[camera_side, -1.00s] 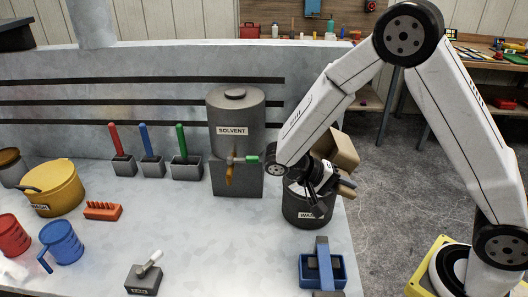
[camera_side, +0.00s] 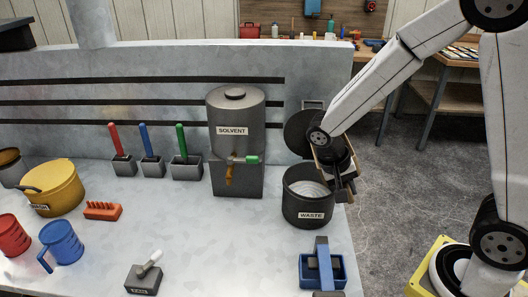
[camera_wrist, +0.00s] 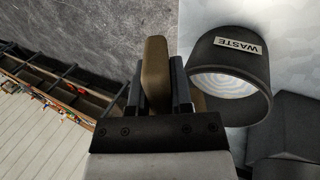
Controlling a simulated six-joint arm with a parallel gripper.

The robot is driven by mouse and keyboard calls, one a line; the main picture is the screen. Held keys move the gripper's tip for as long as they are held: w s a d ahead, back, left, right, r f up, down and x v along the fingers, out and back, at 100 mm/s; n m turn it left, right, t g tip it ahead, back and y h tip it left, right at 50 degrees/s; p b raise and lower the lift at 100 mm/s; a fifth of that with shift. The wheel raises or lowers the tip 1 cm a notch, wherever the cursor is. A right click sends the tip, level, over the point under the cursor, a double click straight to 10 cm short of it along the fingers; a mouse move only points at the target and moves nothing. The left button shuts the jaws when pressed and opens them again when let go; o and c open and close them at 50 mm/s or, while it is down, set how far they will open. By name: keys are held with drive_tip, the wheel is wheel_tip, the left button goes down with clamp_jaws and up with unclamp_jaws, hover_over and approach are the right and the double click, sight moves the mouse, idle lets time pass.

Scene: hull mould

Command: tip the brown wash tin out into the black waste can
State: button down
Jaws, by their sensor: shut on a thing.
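The brown wash tin (camera_wrist: 155,58) is between the two fingers of my gripper (camera_wrist: 158,88) in the wrist view. In the side view my gripper (camera_side: 344,186) hangs just right of the can's rim and hides most of the tin; only tan edges show. The tin's tilt and its inside cannot be told. The black waste can (camera_side: 307,210), labelled WASTE, stands upright at the bench's right side, with its mouth open and a pale, ringed inside. In the wrist view the waste can (camera_wrist: 258,85) lies right of the tin, apart from the fingers.
A dark round lid (camera_side: 298,133) stands up behind the can. The grey solvent drum (camera_side: 235,125) with its tap is left of it. A blue tray (camera_side: 336,270) sits in front. A yellow tin (camera_side: 62,190) and mugs are far left. Floor lies right of the bench.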

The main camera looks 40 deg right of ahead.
drive_tip(key=shift+r+t+y, duration=1.5)
drive_tip(key=shift+t+y, duration=0.2)
drive_tip(key=shift+y, duration=0.1)
